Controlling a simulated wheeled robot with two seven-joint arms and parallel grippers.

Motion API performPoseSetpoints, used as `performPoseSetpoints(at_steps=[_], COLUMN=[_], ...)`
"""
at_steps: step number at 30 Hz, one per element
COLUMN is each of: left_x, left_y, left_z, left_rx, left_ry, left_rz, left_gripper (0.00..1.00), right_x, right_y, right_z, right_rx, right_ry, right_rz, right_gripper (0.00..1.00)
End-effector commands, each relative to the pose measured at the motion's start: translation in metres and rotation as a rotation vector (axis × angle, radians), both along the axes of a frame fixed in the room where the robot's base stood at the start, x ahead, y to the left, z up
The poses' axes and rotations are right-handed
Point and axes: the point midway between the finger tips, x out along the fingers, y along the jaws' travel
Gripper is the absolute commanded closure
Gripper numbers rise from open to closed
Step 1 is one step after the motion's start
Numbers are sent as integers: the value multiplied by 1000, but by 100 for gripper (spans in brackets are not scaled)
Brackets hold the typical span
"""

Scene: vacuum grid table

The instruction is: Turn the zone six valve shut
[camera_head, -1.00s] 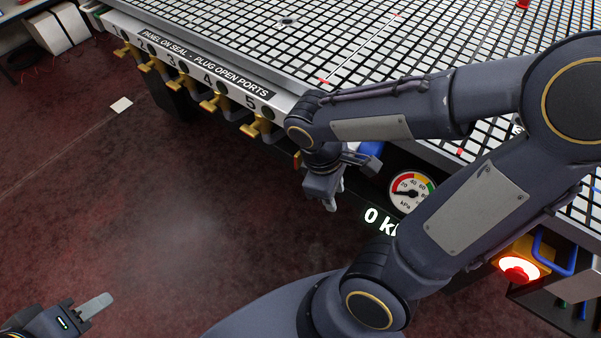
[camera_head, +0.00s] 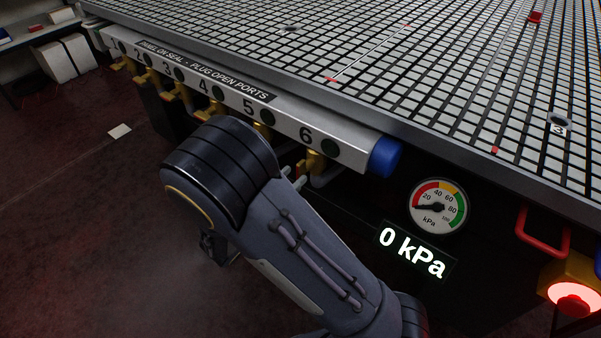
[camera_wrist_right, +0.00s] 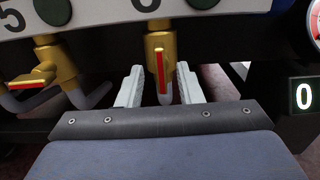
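The zone six valve (camera_head: 315,161) is a brass valve under the number 6 on the rail. In the right wrist view its red-and-yellow handle (camera_wrist_right: 161,71) points straight down along the brass body. My right gripper (camera_head: 293,178) is mostly hidden behind my own arm in the head view; only pale fingertips show by the valve. In the wrist view my right gripper (camera_wrist_right: 161,88) is open, one finger on each side of the handle, with visible gaps. My left gripper is out of view.
The zone five valve (camera_wrist_right: 55,65) stands left of it, its handle turned sideways. A blue end cap (camera_head: 385,157) closes the rail on the right. A gauge (camera_head: 438,207) reads near zero, above a 0 kPa display (camera_head: 412,250). A lit red button (camera_head: 575,298) is at right.

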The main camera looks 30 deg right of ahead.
Motion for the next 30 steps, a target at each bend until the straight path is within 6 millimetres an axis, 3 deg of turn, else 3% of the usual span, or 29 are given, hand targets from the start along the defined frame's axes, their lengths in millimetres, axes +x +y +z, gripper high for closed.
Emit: performPoseSetpoints(at_steps=[7, 18, 25, 30], left_x=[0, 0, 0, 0], left_y=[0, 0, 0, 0], left_z=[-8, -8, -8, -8], left_rx=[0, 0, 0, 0], left_ry=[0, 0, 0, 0], left_rz=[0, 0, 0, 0], left_gripper=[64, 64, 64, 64], right_x=[12, 15, 15, 15], right_y=[-32, -38, -38, -37], right_z=[-1, 0, 0, -1], right_rx=[1, 2, 2, 2], right_ry=[0, 1, 1, 0], right_rz=[-3, -2, -2, -2], right_gripper=[67, 67, 97, 100])
